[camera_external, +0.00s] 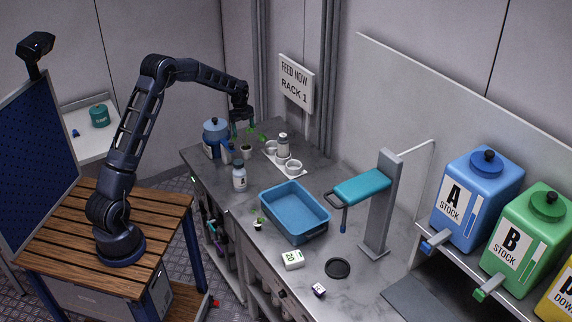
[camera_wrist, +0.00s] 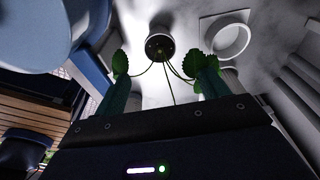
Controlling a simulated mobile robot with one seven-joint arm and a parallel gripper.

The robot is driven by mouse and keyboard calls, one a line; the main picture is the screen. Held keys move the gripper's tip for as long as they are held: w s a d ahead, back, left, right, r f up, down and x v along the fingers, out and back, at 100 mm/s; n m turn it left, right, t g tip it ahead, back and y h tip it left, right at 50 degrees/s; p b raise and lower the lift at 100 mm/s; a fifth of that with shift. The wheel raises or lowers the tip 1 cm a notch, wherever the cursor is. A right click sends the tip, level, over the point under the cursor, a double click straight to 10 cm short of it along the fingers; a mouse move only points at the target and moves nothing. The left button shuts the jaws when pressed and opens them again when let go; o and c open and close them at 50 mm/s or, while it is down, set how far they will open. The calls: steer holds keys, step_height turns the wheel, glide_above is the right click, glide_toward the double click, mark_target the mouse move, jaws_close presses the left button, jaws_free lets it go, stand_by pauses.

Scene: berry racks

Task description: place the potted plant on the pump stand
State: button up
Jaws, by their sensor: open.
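My gripper (camera_external: 242,129) is at the back left of the grey counter, pointing down, with its green fingers apart. In the wrist view my gripper (camera_wrist: 158,64) is open, and a small potted plant (camera_wrist: 160,46) with dark soil and thin stems shows between and beyond its fingertips. Its pot (camera_external: 246,148) stands on the counter just below the fingers. I cannot tell whether the fingers touch the stems. A grey post stand (camera_external: 376,225) with a teal head, likely the pump stand, is at the right.
A blue tub (camera_external: 293,226) occupies mid-counter. A blue jug (camera_external: 215,138) and a white bottle (camera_external: 239,180) stand close to my gripper. A white holder (camera_external: 292,171) with cups is to its right. A black disc (camera_external: 338,267) lies near the stand.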

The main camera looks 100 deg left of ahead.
steer(key=w+d+r+n+y, duration=0.1)
steer(key=w+d+r, duration=0.55)
steer(key=d, duration=0.25)
steer(key=w+d+r+n, duration=0.1)
steer(key=w+d+r, duration=0.5)
steer(key=d+r, duration=0.15)
steer(key=w+d+r+n, duration=0.15)
steer(key=d+r, duration=0.35)
steer(key=d, duration=0.7)
steer(key=w+d+r, duration=0.2)
steer(key=d+r, duration=0.3)
steer(key=d, duration=0.6)
steer(key=s+d+r+n+t+y, duration=0.1)
steer(key=s+d+r, duration=0.15)
steer(key=d, duration=0.75)
steer(key=s+d+r+n+t, duration=0.15)
steer(key=s+d, duration=0.25)
steer(key=d, duration=0.6)
steer(key=s+d+f+n, duration=0.2)
steer(key=s+d+n, duration=0.1)
steer(key=s+d, duration=1.1)
steer(key=shift+s+f+t+h, duration=0.15)
steer(key=shift+s+t+h, duration=0.3)
steer(key=shift+s, duration=0.1)
